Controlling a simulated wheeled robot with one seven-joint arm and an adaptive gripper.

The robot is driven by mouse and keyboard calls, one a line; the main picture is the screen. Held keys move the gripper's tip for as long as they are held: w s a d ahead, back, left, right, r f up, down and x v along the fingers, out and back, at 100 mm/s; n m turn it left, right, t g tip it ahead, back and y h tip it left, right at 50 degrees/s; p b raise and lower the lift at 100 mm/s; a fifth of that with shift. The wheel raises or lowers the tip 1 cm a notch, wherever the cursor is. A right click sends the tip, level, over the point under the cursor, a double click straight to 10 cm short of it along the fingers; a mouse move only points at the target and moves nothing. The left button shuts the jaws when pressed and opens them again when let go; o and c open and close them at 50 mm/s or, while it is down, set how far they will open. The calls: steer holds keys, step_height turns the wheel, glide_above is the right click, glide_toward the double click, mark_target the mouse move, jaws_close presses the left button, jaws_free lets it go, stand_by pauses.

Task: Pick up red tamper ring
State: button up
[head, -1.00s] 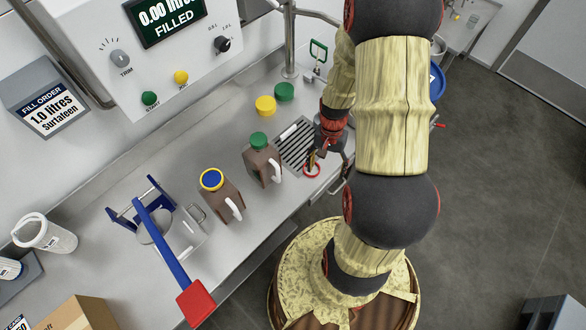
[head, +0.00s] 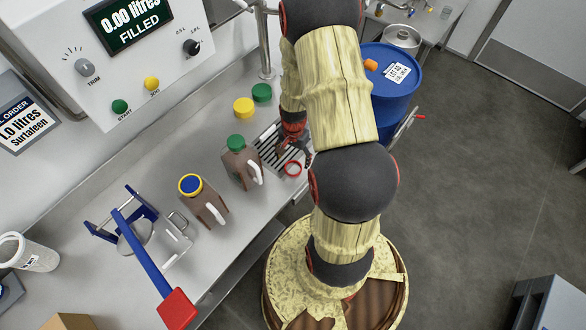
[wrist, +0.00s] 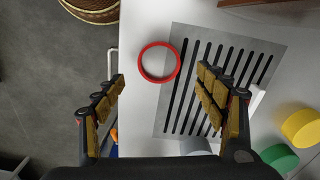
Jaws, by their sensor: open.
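In the wrist view the ring (wrist: 159,44) shows whole, partly over the plain counter and partly over the grate's border. My gripper (wrist: 160,82) is open and empty above the counter, its two fingers spread on either side below the ring in the picture. The ring is beyond the fingertips and not between them. In the head view my gripper (head: 292,150) is partly hidden by my arm, close to the ring.
The slotted drain grate (head: 268,150) is set in the steel counter. Left of it stand two brown jugs, one with a green cap (head: 236,142), one with a blue and yellow cap (head: 190,185). Loose yellow (head: 244,107) and green (head: 262,92) caps lie behind. A blue drum (head: 395,90) stands right.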

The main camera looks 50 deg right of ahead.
mark_target(294, 168)
step_height(294, 168, down, 4)
steer(key=shift+s+f+b, duration=0.1)
steer(key=shift+f+b, duration=0.05)
steer(key=shift+b, duration=0.4)
steer(key=shift+c, duration=1.1)
steer(key=c, duration=0.6)
